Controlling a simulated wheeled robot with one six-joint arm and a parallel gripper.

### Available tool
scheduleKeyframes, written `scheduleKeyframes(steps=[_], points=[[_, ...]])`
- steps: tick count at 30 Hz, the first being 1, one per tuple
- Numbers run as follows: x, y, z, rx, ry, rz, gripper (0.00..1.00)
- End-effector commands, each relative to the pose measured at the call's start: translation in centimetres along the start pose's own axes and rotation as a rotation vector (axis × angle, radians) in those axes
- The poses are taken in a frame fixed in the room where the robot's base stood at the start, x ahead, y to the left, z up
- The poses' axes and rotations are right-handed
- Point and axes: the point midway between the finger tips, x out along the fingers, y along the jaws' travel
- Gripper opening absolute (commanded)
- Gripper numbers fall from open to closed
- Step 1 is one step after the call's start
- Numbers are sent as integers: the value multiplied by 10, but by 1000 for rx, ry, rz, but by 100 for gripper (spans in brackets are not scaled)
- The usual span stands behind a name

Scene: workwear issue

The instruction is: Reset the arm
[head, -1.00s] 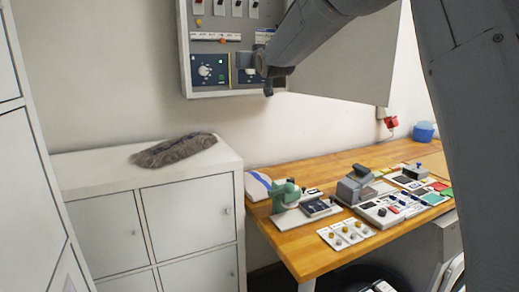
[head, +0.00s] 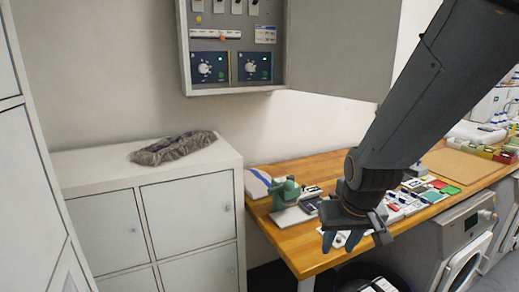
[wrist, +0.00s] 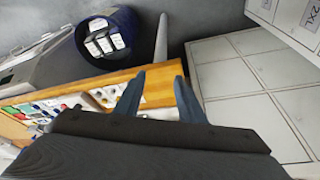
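My gripper (head: 342,241) is at the end of my dark grey arm, in front of the wooden bench's near edge in the head view. Its fingers point down. In the wrist view my gripper (wrist: 158,85) shows two blue-grey fingers spread apart with nothing between them. My wrist and forearm hide part of the devices on the bench.
The wooden bench (head: 284,241) carries a green device (head: 285,193) and several small panels. A white cabinet (head: 187,220) with a grey cloth bundle (head: 172,148) stands left. An open wall box (head: 240,50) hangs above. A dark bin (wrist: 105,35) stands near the bench.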

Motion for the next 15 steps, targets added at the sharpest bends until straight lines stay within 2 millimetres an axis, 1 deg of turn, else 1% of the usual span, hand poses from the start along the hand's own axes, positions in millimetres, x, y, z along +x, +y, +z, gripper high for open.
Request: scheduleKeyframes(steps=[1, 2, 3, 4, 5, 6, 8, 15], points=[[1, 4, 25, 9, -43, 2, 36], [1, 5, 38, 13, -68, 3, 36], [1, 6, 56, 19, -101, 4, 36], [3, 7, 66, 22, -123, 4, 36], [14, 6, 64, 19, -123, 3, 36], [22, 6, 66, 18, -131, 3, 36], [34, 5, 70, 17, -144, 3, 36], [83, 5, 89, 15, -210, 1, 36]])
